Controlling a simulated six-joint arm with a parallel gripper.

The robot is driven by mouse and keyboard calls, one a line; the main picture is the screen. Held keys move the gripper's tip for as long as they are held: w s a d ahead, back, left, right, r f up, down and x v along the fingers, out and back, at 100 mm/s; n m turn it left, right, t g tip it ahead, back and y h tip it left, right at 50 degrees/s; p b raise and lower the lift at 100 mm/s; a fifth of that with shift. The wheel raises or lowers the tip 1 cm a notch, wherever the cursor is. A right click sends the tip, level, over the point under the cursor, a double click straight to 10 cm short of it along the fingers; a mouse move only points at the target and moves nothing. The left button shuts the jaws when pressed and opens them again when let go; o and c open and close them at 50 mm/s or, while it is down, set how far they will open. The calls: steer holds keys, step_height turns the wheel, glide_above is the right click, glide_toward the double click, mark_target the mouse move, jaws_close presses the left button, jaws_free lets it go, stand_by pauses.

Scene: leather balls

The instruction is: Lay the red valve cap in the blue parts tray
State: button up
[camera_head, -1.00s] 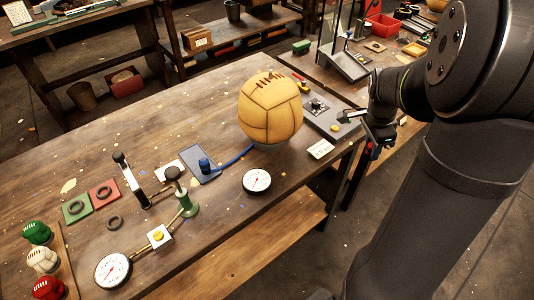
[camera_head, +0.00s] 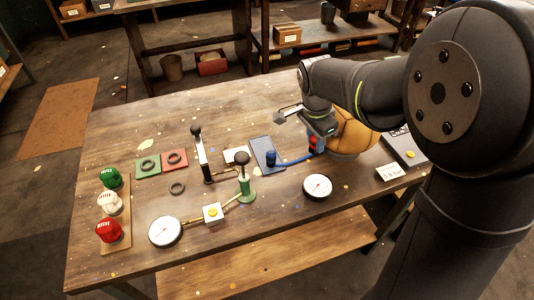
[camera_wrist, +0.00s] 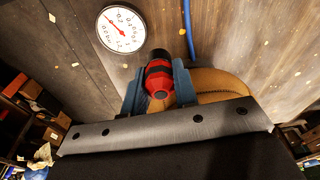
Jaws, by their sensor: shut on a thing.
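My gripper (camera_head: 316,146) hangs over the table just left of the tan leather ball. In the wrist view its blue fingers (camera_wrist: 158,78) are shut on a red piece with a dark band, which I take to be the red valve cap (camera_wrist: 159,86). Only a little red of it shows in the head view. The blue parts tray (camera_head: 262,145) is a flat dark-blue rectangle on the table, left of my gripper. A blue fitting (camera_head: 271,158) stands at the tray, with a blue hose running right from it. The wrist view does not clearly show the tray.
The leather ball (camera_head: 354,136) is partly hidden by my arm. A dial gauge (camera_head: 317,186) lies in front of my gripper and also shows in the wrist view (camera_wrist: 121,29). A lever stand (camera_head: 203,155) and green-based plunger (camera_head: 244,180) rise left of the tray.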

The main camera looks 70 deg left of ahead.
steer(key=s+a+n+y, duration=0.1)
steer(key=s+a+n, duration=0.45)
steer(key=a, duration=0.25)
steer(key=s+a+n, duration=0.4)
steer(key=a+n, duration=0.2)
steer(key=a, duration=0.1)
glide_toward(262, 143)
steer(key=shift+g, duration=0.4)
steer(key=f, duration=0.3)
steer(key=w+f, duration=0.1)
steer(key=f, duration=0.1)
steer(key=shift+a+f, duration=0.15)
steer(key=shift+a, duration=0.1)
steer(key=shift+f, duration=0.2)
steer(key=o, duration=0.9)
steer(key=shift+r, duration=0.1)
